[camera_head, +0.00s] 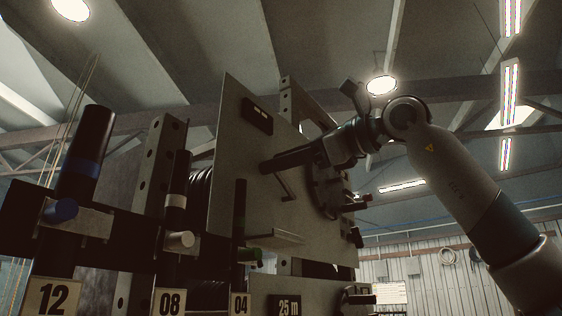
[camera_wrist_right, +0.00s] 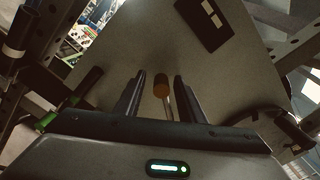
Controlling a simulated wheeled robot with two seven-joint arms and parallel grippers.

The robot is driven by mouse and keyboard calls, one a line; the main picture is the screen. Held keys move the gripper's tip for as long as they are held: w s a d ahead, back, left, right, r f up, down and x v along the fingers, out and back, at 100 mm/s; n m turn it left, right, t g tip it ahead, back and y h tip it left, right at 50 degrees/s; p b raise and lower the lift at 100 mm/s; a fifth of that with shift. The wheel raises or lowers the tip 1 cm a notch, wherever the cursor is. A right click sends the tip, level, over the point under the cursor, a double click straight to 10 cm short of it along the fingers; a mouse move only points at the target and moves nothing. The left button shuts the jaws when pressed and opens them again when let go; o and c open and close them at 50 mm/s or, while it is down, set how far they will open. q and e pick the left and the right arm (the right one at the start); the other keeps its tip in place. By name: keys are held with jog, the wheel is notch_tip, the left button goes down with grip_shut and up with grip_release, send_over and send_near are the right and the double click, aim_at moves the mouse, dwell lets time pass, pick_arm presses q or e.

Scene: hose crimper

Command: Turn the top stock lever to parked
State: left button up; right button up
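A small lever with a brown round knob (camera_wrist_right: 161,85) on a thin grey rod (camera_wrist_right: 168,108) stands out from a large grey panel (camera_wrist_right: 140,45). In the head view the panel (camera_head: 238,150) stands upright, and a thin bent rod (camera_head: 286,186), which looks like this lever, shows below my right gripper. My right gripper (camera_head: 268,163) is close to the panel. In the right wrist view its two dark fingers (camera_wrist_right: 160,78) are apart, one on each side of the knob, with a gap visible on both sides. My left gripper is not in view.
A black plate with small white marks (camera_head: 257,116) sits on the panel above the lever. Dark posts with collars and number tags 12 (camera_head: 52,298), 08 (camera_head: 169,303) and 04 (camera_head: 240,304) stand left. Dark round parts (camera_head: 330,190) project at the panel's right.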

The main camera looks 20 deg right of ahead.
jog(key=b+v, duration=0.5)
jog(key=v, duration=1.2)
jog(key=shift+f, duration=0.1)
